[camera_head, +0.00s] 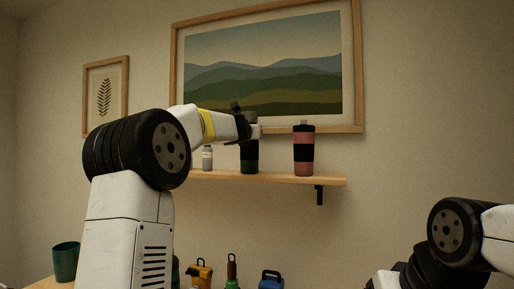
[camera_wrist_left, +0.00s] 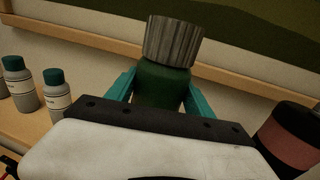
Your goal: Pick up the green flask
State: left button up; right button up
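The green flask (camera_head: 250,160) stands upright on the wall shelf, dark green with a black band in the head view. In the left wrist view the flask (camera_wrist_left: 163,84) shows a ribbed grey cap and a green body. My left gripper (camera_head: 254,132) is at its upper part. Its teal fingers (camera_wrist_left: 160,92) lie on both sides of the body, close against it. Whether they press on it I cannot tell. The flask's lower part is hidden in the wrist view by the gripper body. My right gripper is out of view; only part of that arm shows.
A red and black flask (camera_head: 304,152) stands right of the green one on the shelf (camera_head: 275,179). A framed picture (camera_head: 366,100) hangs close behind. Below are a teal cup (camera_head: 66,262) and several coloured items.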

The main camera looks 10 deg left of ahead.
pick_arm(q)
jog(key=c, duration=0.7)
grip_shut()
